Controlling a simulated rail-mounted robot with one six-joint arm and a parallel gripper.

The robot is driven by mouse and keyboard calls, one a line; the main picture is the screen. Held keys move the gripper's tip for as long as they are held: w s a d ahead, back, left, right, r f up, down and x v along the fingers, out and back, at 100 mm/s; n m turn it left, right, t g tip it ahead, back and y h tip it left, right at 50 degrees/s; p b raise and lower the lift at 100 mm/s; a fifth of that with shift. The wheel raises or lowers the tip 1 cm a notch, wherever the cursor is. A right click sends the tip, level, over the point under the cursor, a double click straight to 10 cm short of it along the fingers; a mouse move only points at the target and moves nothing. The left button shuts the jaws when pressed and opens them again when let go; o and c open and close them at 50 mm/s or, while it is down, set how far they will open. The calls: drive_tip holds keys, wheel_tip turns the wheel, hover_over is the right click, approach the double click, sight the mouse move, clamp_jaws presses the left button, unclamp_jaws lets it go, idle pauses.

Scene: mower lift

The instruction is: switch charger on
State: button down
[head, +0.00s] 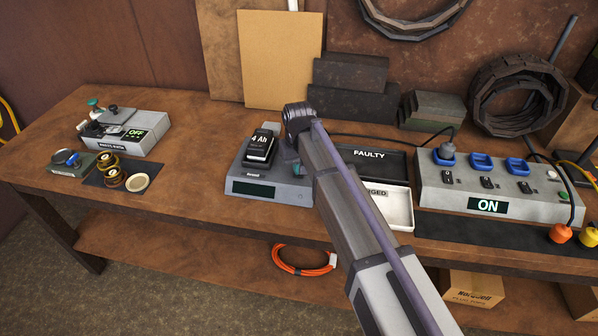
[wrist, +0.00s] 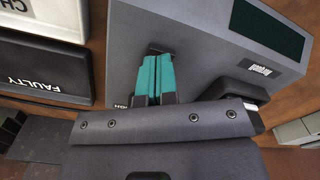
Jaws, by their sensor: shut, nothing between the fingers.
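The charger (head: 243,162) is a grey box on the bench with a black 4 Ah battery (head: 260,146) on top. Its front display (head: 254,188) is dark. In the wrist view the charger (wrist: 190,50) fills the upper right, with its blank display (wrist: 268,25) and part of the battery (wrist: 243,92). My gripper (wrist: 153,80) has teal fingertips that are shut together and empty. The tips point at a small dark switch or slot (wrist: 160,46) on the charger; I cannot tell if they touch it.
A power strip (head: 430,187) at right reads ON, with one plug in it. A black FAULTY tray (head: 368,155) and a white tray (head: 400,212) lie right of the charger. A grey device reading OFF (head: 150,130) stands at left.

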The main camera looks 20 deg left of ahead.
drive_tip(key=shift+f+b, duration=0.5)
drive_tip(key=shift+f, duration=0.05)
drive_tip(key=shift+r, duration=0.1)
wheel_tip(320, 180, up, 7)
drive_tip(key=p, duration=0.7)
drive_tip(key=s+d+m, duration=0.2)
drive_tip(key=s+d, duration=0.3)
drive_tip(key=d, duration=0.7)
drive_tip(key=s+d+m, duration=0.2)
drive_tip(key=s+d, duration=0.3)
drive_tip(key=d, duration=0.8)
drive_tip(key=s+d+m, duration=0.3)
drive_tip(key=s+d, duration=0.2)
drive_tip(key=d, duration=0.7)
drive_tip(key=shift+s+d, duration=0.3)
drive_tip(key=shift+d, duration=0.05)
